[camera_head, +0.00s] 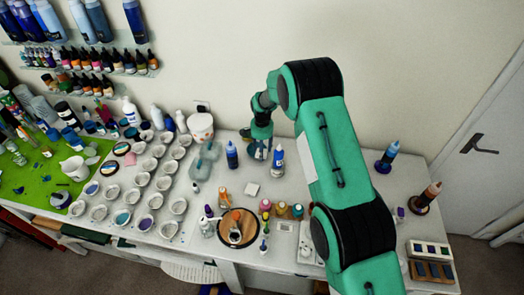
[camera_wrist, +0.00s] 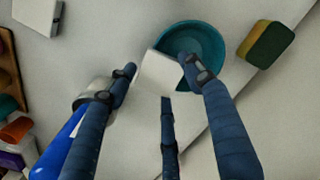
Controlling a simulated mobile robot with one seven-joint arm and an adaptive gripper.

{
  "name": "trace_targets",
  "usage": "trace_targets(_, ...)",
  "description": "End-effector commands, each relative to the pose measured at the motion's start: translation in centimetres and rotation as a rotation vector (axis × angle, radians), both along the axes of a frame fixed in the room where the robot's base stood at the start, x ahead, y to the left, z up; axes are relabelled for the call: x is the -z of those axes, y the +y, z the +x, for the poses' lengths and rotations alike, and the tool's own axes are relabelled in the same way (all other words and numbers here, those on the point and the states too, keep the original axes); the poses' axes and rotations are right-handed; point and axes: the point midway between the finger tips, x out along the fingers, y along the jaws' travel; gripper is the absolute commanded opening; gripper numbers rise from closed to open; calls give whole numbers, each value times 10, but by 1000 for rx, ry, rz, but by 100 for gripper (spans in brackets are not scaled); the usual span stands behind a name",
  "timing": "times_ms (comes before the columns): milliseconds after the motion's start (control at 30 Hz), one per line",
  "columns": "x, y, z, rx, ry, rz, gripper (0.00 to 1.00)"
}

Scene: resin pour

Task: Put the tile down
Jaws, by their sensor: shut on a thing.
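A small white square tile (camera_wrist: 160,74) is between the blue-grey fingers of my gripper (camera_wrist: 163,80) in the wrist view. The gripper is shut on it. The tile overlaps the left part of a round teal dish (camera_wrist: 208,34) in that view; I cannot tell whether they touch. In the head view my gripper (camera_head: 259,145) is low over the back of the table, between two blue bottles. The tile in it is too small there to make out clearly. Another white square (camera_head: 251,189) lies flat on the table in front; a white square also shows in the wrist view (camera_wrist: 38,15).
Blue bottles (camera_head: 232,155) (camera_head: 278,160) stand close on both sides of my gripper. A yellow and green sponge (camera_wrist: 267,44) lies beside the dish. A round wooden board (camera_head: 236,240) and small bottles stand in front. Many white cups (camera_head: 163,180) fill the left.

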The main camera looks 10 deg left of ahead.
Motion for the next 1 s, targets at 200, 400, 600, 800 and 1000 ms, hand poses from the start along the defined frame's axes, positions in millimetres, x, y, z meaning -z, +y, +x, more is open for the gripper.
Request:
trace_targets(200,-1,0,0,0,0,0,70)
trace_targets(400,-1,0,0,0,0,0,70)
trace_targets(600,-4,0,0,0,0,0,70)
trace_targets(800,-16,0,0,0,0,0,70)
trace_targets(1000,-37,0,1,0,-3,1,70)
